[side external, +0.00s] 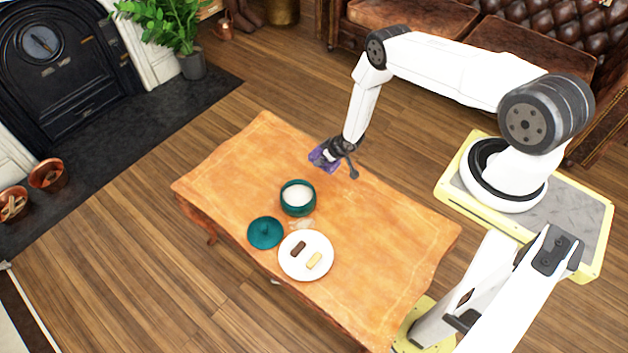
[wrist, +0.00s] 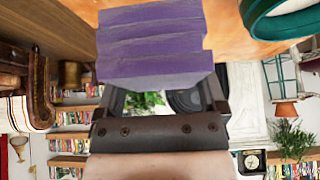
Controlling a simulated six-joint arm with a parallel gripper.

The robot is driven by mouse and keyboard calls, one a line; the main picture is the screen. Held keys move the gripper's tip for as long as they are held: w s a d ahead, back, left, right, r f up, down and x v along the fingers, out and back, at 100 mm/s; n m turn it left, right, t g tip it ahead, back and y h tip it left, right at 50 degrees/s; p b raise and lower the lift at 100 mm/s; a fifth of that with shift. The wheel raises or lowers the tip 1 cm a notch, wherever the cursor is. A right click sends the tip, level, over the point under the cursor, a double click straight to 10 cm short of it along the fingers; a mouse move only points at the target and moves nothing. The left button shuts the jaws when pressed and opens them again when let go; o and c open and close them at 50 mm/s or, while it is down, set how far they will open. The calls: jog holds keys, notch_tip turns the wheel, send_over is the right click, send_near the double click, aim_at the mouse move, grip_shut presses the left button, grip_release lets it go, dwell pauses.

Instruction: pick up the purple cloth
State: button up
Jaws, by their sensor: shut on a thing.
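The purple cloth (wrist: 152,45) is a folded, layered bundle that fills the top middle of the wrist view. My gripper (wrist: 160,98) is shut on it, with the cloth between its fingers. In the side external view the cloth (side external: 322,158) shows as a small purple patch at my gripper (side external: 330,155), near the far edge of the wooden table (side external: 225,165). Part of the cloth is hidden by my gripper there. I cannot tell whether the cloth touches the tabletop.
A teal pot (side external: 298,208) with white contents stands mid-table. Its teal lid (side external: 265,233) lies beside it. A white plate (side external: 292,269) holds a dark piece and a pale yellow piece. The table's left part is clear. A second white arm (side external: 495,290) stands at the lower right.

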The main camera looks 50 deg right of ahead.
jog(key=s+a+r, duration=0.2)
jog(key=s+r, duration=0.3)
jog(key=s, duration=0.4)
jog(key=shift+s+a+r, duration=0.15)
jog(key=shift+s+a, duration=0.1)
jog(key=shift+s, duration=0.15)
jog(key=o, duration=0.7)
jog(key=shift+c, duration=0.2)
jog(key=c, duration=0.5)
